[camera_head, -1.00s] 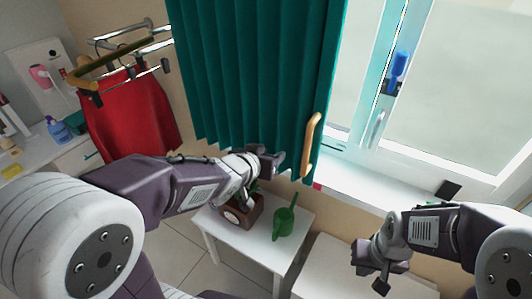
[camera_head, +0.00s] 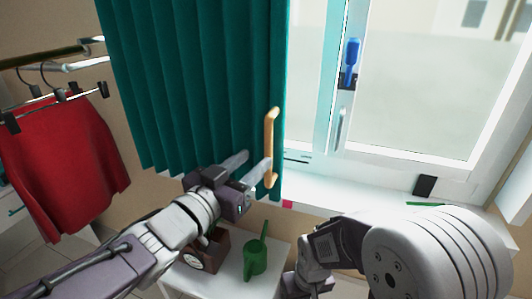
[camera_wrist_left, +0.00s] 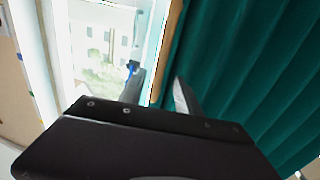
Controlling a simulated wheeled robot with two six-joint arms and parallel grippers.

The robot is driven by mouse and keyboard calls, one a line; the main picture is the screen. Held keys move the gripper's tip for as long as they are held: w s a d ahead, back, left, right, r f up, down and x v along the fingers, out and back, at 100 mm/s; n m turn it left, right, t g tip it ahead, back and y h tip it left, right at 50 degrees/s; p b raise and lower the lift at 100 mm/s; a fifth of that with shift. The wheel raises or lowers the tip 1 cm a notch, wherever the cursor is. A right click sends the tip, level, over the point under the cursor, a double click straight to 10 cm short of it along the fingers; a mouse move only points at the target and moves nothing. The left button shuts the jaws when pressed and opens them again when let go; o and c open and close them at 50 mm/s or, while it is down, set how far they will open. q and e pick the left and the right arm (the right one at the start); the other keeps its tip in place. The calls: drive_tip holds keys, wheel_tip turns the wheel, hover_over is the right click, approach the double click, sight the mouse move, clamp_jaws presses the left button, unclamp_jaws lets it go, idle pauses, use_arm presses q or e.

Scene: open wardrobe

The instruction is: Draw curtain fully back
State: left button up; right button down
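The green curtain (camera_head: 190,80) hangs in folds over the left of the window, its right edge beside the bare glass. A tan wooden handle (camera_head: 270,130) stands upright along that edge. My left gripper (camera_head: 256,158) is open at the lower part of the handle, fingers spread. In the left wrist view the handle (camera_wrist_left: 170,45) appears as a tan strip running down between the open fingers (camera_wrist_left: 158,75), with the curtain (camera_wrist_left: 240,70) to its right. Contact cannot be told. My right gripper (camera_head: 308,284) is low at the bottom, largely hidden by my right arm.
A white table (camera_head: 222,284) below holds a green watering can (camera_head: 256,258) and a brown planter (camera_head: 208,252). A red garment (camera_head: 62,155) hangs on a rail at the left. The window sill (camera_head: 345,194) carries a small black object (camera_head: 425,185).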

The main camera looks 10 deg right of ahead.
sight(266, 151)
use_arm(q)
drive_tip(key=x, duration=0.7)
drive_tip(key=shift+w+d+f, duration=0.1)
clamp_jaws()
idle(1.1)
